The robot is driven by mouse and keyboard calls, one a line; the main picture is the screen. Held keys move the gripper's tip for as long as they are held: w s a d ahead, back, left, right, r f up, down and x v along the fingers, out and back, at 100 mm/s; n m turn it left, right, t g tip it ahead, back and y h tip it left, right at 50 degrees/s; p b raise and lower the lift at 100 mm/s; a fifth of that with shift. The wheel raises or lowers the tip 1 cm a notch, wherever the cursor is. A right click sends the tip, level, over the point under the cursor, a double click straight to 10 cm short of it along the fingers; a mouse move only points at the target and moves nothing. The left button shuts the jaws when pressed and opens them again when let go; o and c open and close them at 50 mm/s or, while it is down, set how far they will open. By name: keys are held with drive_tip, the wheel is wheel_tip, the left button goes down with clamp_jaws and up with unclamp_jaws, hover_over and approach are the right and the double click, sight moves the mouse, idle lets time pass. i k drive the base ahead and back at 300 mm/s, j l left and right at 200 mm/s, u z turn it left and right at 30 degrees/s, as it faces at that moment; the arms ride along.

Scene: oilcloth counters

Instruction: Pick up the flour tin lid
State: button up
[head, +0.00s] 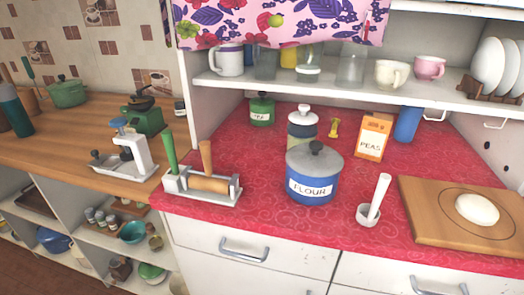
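The flour tin (309,190) is a round blue pot with a white label reading FLOUR. It stands upright near the front of the red oilcloth counter in the head view. Its grey lid (315,157) with a dark knob (316,147) sits on top of it. My gripper is not in view.
A white mortar with pestle (369,213) and a wooden board (430,220) with dough (477,209) stand to the right. A tool rack (202,188) is left. A banded canister (302,122) and PEAS box (374,137) stand behind. A shelf (340,88) overhangs the back.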

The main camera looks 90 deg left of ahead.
sight(314, 158)
drive_tip(key=u, duration=2.6)
drive_tip(key=i+l, duration=0.2)
drive_tip(key=l, duration=0.15)
drive_tip(key=i+l, duration=0.2)
drive_tip(key=l, duration=0.2)
